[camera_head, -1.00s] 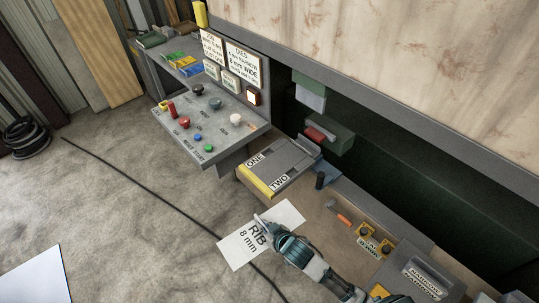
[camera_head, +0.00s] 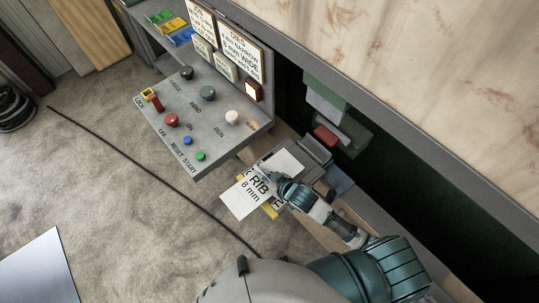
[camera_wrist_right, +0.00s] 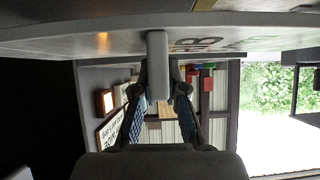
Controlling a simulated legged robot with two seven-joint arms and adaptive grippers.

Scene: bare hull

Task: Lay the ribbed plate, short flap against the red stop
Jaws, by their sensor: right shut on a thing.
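The ribbed plate (camera_head: 239,199) is a white sheet lettered "RIB 8 mm". My right gripper (camera_head: 268,178) is shut on it near its middle, over the grey bed (camera_head: 271,211) with its yellow front strip. In the right wrist view the plate (camera_wrist_right: 60,38) spans the top, and my right gripper (camera_wrist_right: 160,88) grips its upright grey rib (camera_wrist_right: 158,65). The red stop (camera_head: 325,136) is at the back of the bed, beyond the plate's far end, apart from it. I cannot tell the short flap, or whether the plate touches the bed. My left gripper is out of view.
The control panel (camera_head: 212,152), with knobs and buttons, stands close left of the plate. Dark green machine parts (camera_head: 352,134) hang over the back of the bed. A black cable (camera_head: 150,160) crosses the floor. A pale sheet (camera_head: 38,268) lies at lower left.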

